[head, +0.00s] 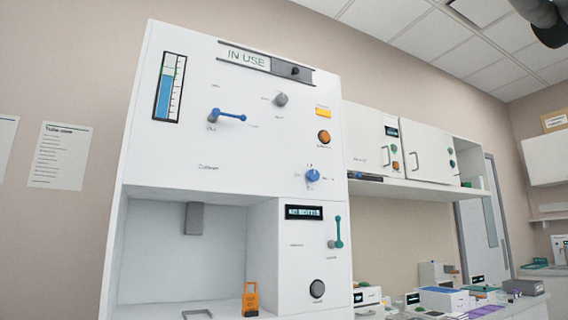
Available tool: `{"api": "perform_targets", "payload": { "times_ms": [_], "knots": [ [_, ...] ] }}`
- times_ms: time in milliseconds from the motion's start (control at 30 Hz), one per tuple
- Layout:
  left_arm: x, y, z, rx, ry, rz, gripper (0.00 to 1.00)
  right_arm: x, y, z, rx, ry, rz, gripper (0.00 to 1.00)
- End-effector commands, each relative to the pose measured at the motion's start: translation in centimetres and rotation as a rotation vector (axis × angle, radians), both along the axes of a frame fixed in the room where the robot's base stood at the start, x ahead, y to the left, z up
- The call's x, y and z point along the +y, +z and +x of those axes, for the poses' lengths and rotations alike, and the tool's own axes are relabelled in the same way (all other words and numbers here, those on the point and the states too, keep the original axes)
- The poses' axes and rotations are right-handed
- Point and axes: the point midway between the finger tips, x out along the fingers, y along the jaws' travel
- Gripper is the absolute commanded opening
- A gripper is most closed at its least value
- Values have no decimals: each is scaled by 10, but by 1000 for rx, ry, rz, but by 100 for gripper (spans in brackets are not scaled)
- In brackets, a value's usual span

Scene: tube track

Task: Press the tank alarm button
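A tall white cabinet (175,148) fills the middle of the head view. Its upper front carries a tank level gauge (171,86), with blue over roughly the lower half. A round dark grey button (317,288) is on the lower right section. The small labels are too blurred to read, so I cannot tell which button is the tank alarm. Neither of my grippers shows, and nothing touches the buttons.
The panel also has a blue lever (228,115), a grey knob (281,99), a blue knob (313,175) and a teal lever (338,232). An orange holder (250,298) stands in the open bay. Wall cabinets (425,152) and a cluttered counter are at right.

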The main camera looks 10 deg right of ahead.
Motion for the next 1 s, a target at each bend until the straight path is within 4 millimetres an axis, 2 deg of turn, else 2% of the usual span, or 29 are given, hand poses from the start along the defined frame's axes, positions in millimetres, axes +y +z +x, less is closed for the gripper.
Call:
{"api": "perform_targets", "payload": {
  "times_ms": [33,367,1000],
  "knots": [
    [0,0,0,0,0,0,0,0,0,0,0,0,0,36],
    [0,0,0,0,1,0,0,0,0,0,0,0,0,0],
    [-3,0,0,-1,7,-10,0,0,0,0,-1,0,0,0]
  ]
}}
